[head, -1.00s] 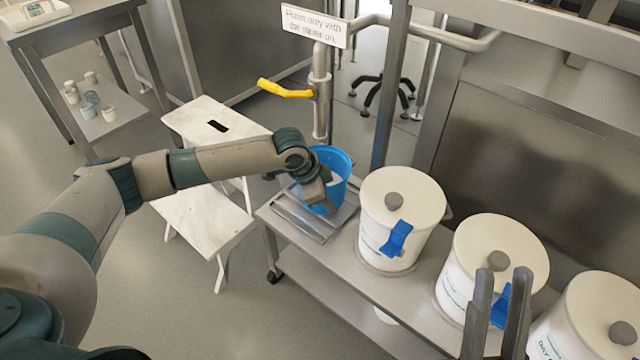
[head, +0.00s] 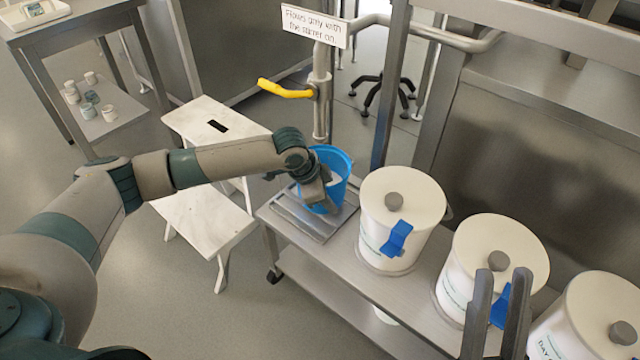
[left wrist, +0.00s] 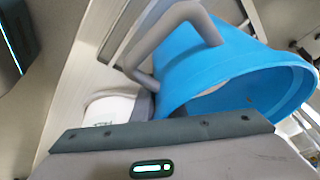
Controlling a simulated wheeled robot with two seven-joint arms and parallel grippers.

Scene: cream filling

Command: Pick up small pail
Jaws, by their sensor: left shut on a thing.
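The small pail (head: 341,163) is blue and open at the top. It stands upright on or just above a metal plate (head: 296,214) at the left end of the steel bench; I cannot tell whether it touches. My left gripper (head: 318,198) is shut on the near side of the pail, partly hiding it. In the left wrist view the pail (left wrist: 190,75) shows tilted, with its open mouth to the right and pale contents inside. My right gripper (head: 498,315) is open and empty, low at the right in front of the white tubs.
A white step stool (head: 203,213) is left.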

